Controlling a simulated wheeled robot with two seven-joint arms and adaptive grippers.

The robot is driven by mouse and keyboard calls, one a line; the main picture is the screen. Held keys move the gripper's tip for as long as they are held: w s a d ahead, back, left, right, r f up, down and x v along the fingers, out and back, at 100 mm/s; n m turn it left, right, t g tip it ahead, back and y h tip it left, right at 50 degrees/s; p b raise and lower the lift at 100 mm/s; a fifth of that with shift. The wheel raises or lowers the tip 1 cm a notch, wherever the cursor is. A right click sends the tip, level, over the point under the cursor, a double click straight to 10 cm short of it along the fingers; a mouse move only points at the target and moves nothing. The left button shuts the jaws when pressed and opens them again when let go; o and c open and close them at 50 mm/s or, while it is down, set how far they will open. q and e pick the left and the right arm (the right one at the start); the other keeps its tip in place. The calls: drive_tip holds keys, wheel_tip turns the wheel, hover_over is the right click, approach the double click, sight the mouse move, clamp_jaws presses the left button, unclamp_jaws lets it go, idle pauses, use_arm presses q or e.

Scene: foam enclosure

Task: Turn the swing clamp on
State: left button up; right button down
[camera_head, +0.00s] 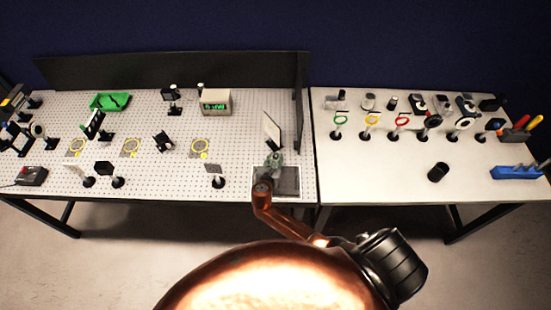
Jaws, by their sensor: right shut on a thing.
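My right gripper (272,162) reaches up from the bottom of the view to the right end of the perforated optical table. It is shut on a small part there, which appears to be the swing clamp; the gripper hides most of it and its position cannot be read. A dark grey plate (288,181) lies to the right of and under the gripper. My left gripper is not in view.
The perforated table (240,135) carries posts, yellow rings, a green tray (110,102) and a meter box with a green display (215,103). A dark wall (300,100) edges its right side. The white table (380,180) holds several mounted optics, a black cylinder (438,172) and a blue holder (517,172).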

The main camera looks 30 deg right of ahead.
drive_tip(key=c, duration=1.7)
unclamp_jaws()
drive_tip(key=shift+o, duration=0.2)
drive_tip(key=v, duration=1.2)
drive_tip(key=shift+s+f, duration=0.1)
